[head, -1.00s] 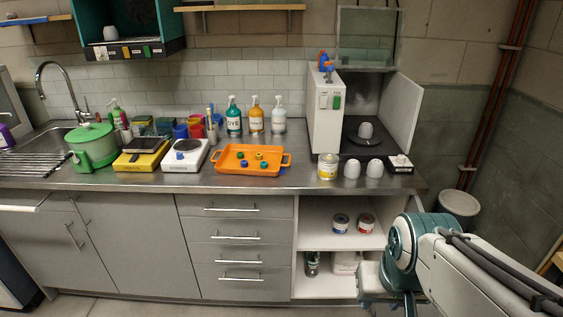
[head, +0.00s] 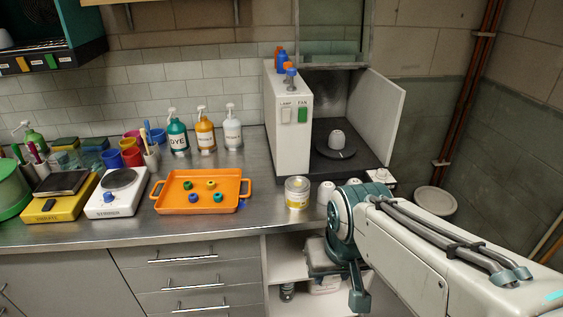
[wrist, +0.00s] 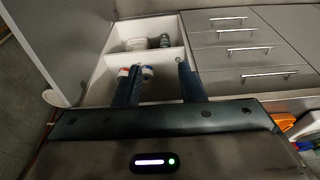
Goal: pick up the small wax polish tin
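Two small tins stand in the open shelf unit in the wrist view, one with red on it (wrist: 124,72) and one with blue (wrist: 148,71). The left finger partly covers them. A larger tin with a yellow label (head: 298,194) stands on the counter in the head view. I cannot read any label, so I cannot tell which is the wax polish tin. My gripper (wrist: 158,68) is open and empty, its fingers pointing towards the shelf opening. In the head view my arm hides the two shelf tins.
The shelf unit (wrist: 112,48) has a divider and side walls near the fingers; other items stand in its other compartment. Closed drawers (head: 190,280) lie beside it. Above, the counter holds an orange tray (head: 168,205), white cups (head: 326,192) and a booth (head: 290,125).

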